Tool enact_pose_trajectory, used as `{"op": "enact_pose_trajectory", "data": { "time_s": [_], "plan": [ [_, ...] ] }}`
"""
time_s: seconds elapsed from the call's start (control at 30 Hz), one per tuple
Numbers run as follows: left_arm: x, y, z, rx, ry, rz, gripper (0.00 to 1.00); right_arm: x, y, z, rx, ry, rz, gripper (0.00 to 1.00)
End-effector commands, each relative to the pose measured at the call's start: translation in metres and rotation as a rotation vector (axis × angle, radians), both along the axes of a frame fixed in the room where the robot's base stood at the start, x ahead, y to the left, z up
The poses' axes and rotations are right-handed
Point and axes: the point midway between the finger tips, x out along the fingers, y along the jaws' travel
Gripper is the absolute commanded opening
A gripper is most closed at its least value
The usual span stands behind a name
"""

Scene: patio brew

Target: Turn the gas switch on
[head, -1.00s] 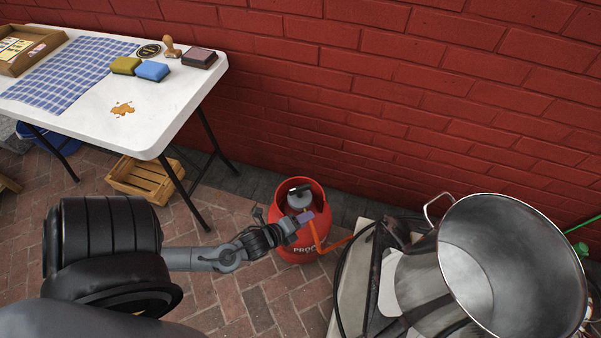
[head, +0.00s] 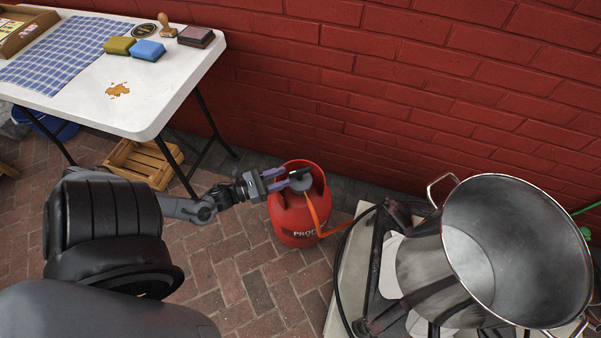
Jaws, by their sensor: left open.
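A red gas bottle (head: 297,222) stands on the brick paving near the wall. A grey regulator (head: 299,184) with a dark switch sits inside its collar, and an orange hose (head: 315,213) runs from it to the right. My left gripper (head: 290,179) is open at the collar's left side, its fingers reaching over the rim towards the regulator. I cannot tell whether a finger touches the switch. The fingers partly hide the regulator's left side. My right gripper is not in view.
A white folding table (head: 165,90) with sponges and a checked cloth stands at the upper left. A wooden crate (head: 143,163) is beneath it. A large steel pot (head: 432,265) stands on a burner frame (head: 376,240) at the right. The red wall closes off the back.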

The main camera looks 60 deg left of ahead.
Motion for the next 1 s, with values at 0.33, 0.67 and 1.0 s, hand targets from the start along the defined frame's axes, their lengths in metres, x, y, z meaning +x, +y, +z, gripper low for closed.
{"op": "enact_pose_trajectory", "data": {
  "time_s": [0.33,0.67,1.0],
  "plan": [
    [0.054,-0.006,-0.002,0.000,-0.002,0.001,0.40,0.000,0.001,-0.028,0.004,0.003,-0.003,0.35],
    [0.072,-0.009,0.000,-0.002,0.000,0.001,0.40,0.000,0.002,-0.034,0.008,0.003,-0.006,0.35],
    [0.072,-0.009,0.000,-0.002,0.000,0.001,0.25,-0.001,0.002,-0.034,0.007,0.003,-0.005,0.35]
  ]
}}
